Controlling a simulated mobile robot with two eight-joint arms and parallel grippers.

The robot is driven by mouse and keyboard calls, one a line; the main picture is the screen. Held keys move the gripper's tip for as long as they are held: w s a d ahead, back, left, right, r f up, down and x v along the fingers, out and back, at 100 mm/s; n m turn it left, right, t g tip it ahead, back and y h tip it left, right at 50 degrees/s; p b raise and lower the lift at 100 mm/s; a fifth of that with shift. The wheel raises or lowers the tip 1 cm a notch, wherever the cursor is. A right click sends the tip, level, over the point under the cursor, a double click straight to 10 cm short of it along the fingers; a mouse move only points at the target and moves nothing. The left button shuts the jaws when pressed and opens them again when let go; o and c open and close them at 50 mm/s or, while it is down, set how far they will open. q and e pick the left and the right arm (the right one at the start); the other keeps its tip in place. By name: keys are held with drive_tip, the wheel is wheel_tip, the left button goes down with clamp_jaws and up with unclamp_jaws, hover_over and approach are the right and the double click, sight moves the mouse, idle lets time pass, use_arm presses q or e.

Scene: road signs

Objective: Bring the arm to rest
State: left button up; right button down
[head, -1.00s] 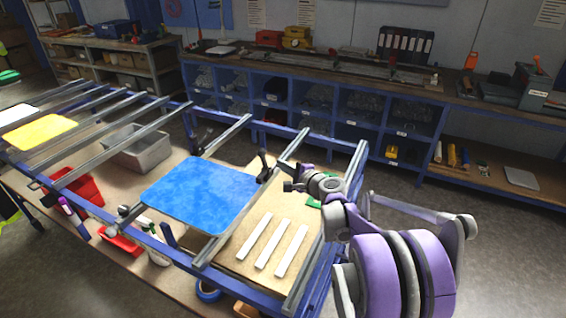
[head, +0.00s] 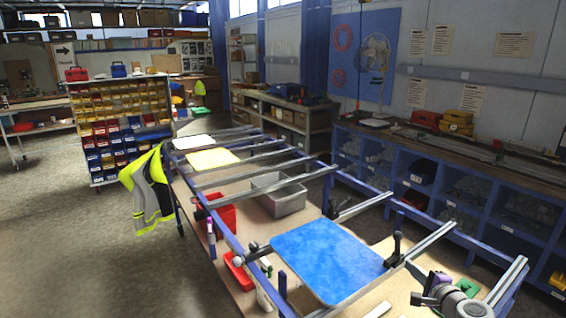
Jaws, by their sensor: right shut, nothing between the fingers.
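My right arm shows at the lower right corner of the head view, in grey and purple. Its gripper (head: 420,297) is shut and empty, over the right end of the blue rail frame (head: 514,277), to the right of the blue sign panel (head: 325,262). It looks apart from the panel. The blue panel lies flat across the rails, with a dark clamp (head: 396,246) at its right corner. A yellow panel (head: 212,159) and a white panel (head: 192,141) lie farther along the frame. My left gripper is out of view.
A grey bin (head: 280,200), a red bin (head: 222,216) and a red tray (head: 240,272) stand on the board under the rails. A high-visibility vest (head: 150,192) hangs at the frame's far left end. Blue shelving (head: 420,190) runs along the right. The floor at left is clear.

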drive_tip(key=s+a+f+n+g+y, duration=0.1)
drive_tip(key=s+a+f+n+g, duration=0.15)
drive_tip(key=s+a+n, duration=0.55)
drive_tip(key=s+a+f+n+g+y, duration=0.1)
drive_tip(key=s+a+n+g, duration=0.3)
drive_tip(key=a, duration=0.8)
drive_tip(key=s+a+f+n+g+h, duration=0.1)
drive_tip(key=s+f+n, duration=0.2)
drive_tip(key=s, duration=0.6)
drive_tip(key=s+a+f+n+g+h, duration=0.1)
drive_tip(key=s+f+n, duration=0.3)
drive_tip(key=s, duration=0.5)
drive_tip(key=shift+a+f+n+g+h, duration=0.2)
drive_tip(key=shift+a+n+g+h, duration=0.2)
drive_tip(key=shift+n+g, duration=0.2)
drive_tip(key=shift+s, duration=0.1)
